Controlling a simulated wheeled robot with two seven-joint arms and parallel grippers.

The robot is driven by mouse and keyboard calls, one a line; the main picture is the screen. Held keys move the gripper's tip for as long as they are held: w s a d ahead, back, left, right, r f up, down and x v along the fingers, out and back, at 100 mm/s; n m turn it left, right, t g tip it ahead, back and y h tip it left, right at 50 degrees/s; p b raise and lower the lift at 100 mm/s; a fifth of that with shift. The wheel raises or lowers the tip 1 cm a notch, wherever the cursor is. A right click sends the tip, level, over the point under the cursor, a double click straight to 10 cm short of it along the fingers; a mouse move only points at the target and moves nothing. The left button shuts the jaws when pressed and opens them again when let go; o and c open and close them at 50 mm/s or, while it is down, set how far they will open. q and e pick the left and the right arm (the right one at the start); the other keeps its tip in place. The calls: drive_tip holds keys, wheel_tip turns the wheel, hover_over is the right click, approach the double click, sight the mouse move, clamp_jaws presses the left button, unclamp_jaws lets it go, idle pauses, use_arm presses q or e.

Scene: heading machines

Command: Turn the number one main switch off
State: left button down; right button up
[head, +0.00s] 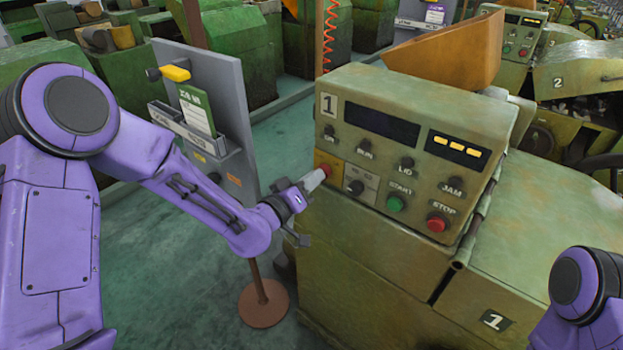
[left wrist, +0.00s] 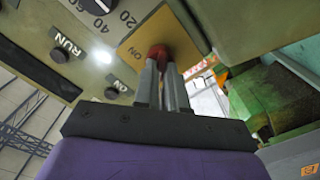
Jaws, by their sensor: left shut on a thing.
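The number 1 machine's green panel (head: 400,150) stands in the middle of the head view. Its main switch, a red knob (head: 327,169) on a yellow plate, is at the panel's lower left corner. My left gripper (head: 318,178) reaches it from the left and is shut on it. In the left wrist view the two grey fingers (left wrist: 162,84) meet around the red knob (left wrist: 158,53), and the yellow plate (left wrist: 139,50) behind it carries an ON mark. The fingers hide much of the knob, so its exact angle is unclear. My right gripper is out of view.
Close by on the panel are a black selector knob (head: 356,187), a green START button (head: 395,203) and a red STOP button (head: 437,222). A grey board (head: 222,110) with a green card stands behind my left arm. A pole base (head: 264,303) is on the floor below.

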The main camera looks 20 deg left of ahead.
use_arm(q)
drive_tip(key=shift+n, duration=0.6)
drive_tip(key=c, duration=1.2)
unclamp_jaws()
drive_tip(key=v, duration=1)
drive_tip(key=shift+s, duration=0.25)
